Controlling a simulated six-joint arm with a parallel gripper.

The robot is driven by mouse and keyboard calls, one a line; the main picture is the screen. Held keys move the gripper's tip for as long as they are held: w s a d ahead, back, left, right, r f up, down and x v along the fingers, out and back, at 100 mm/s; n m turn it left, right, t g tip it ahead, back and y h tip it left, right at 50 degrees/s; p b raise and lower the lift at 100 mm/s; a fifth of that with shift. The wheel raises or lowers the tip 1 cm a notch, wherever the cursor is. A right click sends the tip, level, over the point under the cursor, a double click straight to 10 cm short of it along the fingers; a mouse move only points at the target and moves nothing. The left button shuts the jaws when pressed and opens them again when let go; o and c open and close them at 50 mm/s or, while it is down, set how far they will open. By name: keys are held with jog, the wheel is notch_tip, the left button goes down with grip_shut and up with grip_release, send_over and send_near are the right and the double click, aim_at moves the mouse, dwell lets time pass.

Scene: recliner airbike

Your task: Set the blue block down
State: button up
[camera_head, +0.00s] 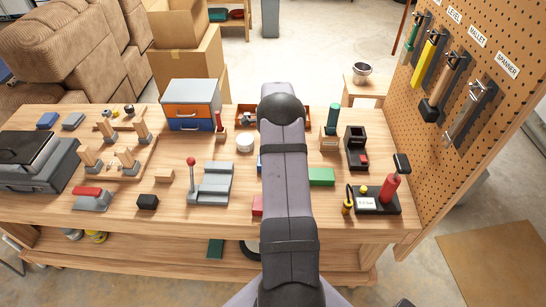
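A narrow blue piece (259,164) shows at the left edge of my arm, over the middle of the workbench. My arm covers the rest of it, so I cannot tell whether it is held or rests on the bench. Another small blue block-like item (47,120) lies at the bench's far left, beside a grey one. My dark arm reaches forward across the bench middle. My gripper is hidden behind the arm, so its fingers and any grip do not show.
A green block (321,177) lies just right of my arm, and a red block (257,205) is partly covered at its left. A grey lever fixture (212,184) stands left. A pegboard (490,80) rises at right.

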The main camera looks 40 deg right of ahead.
jog(key=shift+f, duration=0.35)
jog(key=o, duration=0.8)
jog(key=shift+o, duration=0.2)
jog(key=shift+r, duration=0.2)
jog(key=shift+r+p, duration=1.35)
jog(key=shift+r, duration=0.75)
jog(key=o, duration=0.6)
jog(key=shift+c, duration=0.2)
